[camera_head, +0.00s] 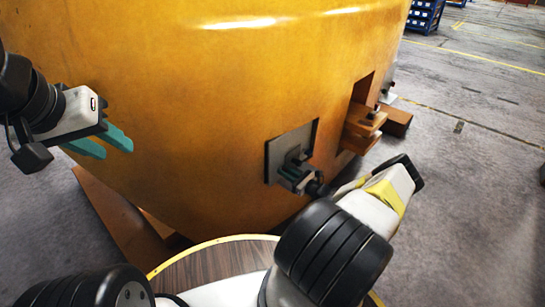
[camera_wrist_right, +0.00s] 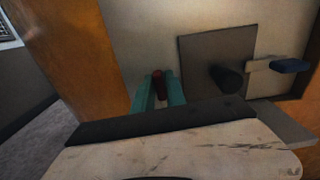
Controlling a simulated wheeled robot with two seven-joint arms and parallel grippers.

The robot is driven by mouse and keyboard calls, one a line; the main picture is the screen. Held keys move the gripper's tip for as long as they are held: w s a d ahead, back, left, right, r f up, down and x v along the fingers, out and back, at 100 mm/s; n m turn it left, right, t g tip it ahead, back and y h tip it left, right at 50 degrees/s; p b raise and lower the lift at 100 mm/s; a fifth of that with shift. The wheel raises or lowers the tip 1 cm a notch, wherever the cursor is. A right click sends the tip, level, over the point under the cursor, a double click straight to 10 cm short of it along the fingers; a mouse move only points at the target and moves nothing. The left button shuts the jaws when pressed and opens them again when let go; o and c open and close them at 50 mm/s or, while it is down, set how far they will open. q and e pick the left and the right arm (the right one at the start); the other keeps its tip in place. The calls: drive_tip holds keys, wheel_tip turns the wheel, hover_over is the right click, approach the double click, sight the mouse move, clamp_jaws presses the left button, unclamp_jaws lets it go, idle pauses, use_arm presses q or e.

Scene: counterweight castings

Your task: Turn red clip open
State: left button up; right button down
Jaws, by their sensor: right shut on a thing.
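In the right wrist view, the red clip (camera_wrist_right: 159,84) is a small dark red upright piece between the two teal fingers of my right gripper (camera_wrist_right: 159,92). My right gripper is shut on it, beside a grey square plate. In the head view, the red clip cannot be made out, and my right arm and the fittings at the plate crowd that spot. My left gripper (camera_head: 105,143) is at the left, its teal fingers apart and empty, in front of the yellow casting (camera_head: 210,90).
The grey plate (camera_head: 273,160) on the casting carries a dark cylinder (camera_wrist_right: 227,78) and a lever with a blue end (camera_wrist_right: 290,66). A round wood-topped surface (camera_head: 215,263) lies below. Open floor is at the right.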

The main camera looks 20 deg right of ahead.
drive_tip(key=shift+m, duration=0.5)
drive_tip(key=c, duration=1.5)
unclamp_jaws()
drive_tip(key=v, duration=0.8)
